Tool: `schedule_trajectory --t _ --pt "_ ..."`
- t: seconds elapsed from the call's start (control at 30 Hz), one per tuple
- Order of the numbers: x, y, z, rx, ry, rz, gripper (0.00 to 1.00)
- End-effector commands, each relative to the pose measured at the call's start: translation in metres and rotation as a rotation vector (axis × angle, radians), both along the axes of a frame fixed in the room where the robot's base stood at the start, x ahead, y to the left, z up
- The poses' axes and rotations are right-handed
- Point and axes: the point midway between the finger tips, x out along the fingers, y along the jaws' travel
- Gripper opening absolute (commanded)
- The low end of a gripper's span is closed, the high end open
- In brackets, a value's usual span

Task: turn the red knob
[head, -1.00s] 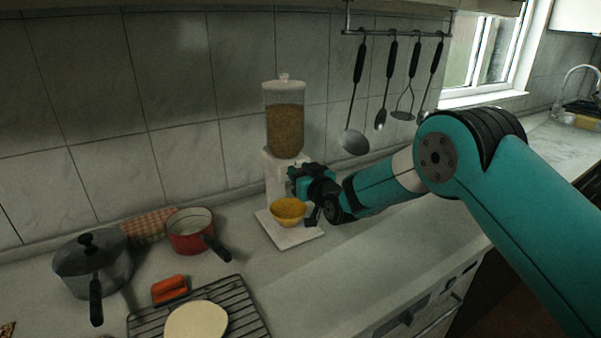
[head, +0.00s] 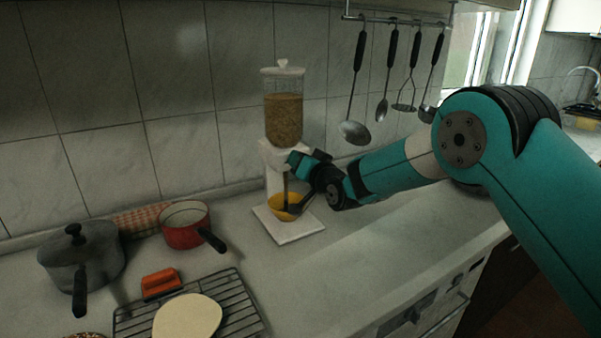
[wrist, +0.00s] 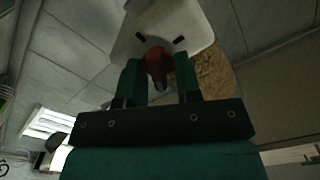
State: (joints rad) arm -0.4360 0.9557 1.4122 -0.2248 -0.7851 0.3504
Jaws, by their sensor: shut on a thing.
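The red knob (wrist: 156,65) shows in the wrist view on the white front of the food dispenser (wrist: 178,22). My gripper (wrist: 158,78) has one teal finger on each side of the knob and is shut on it. In the head view my gripper (head: 293,163) is at the dispenser's front, just below its clear hopper (head: 284,118) of brown grain, and hides the knob there. A yellow bowl (head: 285,208) stands on the dispenser's white base (head: 292,234), below the gripper and partly covered by it.
A red pan (head: 185,232), a grey lidded pot (head: 80,262), an orange object (head: 161,283) and a wire rack (head: 240,315) with a pale round piece (head: 187,317) are at the left. Utensils (head: 391,75) hang on the wall. The counter right of the dispenser is clear.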

Motion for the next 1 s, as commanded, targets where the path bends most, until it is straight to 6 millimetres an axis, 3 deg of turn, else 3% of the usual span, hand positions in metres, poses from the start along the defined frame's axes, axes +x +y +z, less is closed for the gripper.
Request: schedule_trajectory --t 1.0 --pt "0.0029 -0.0044 -0.0092 0.742 0.504 -0.001 0.08"
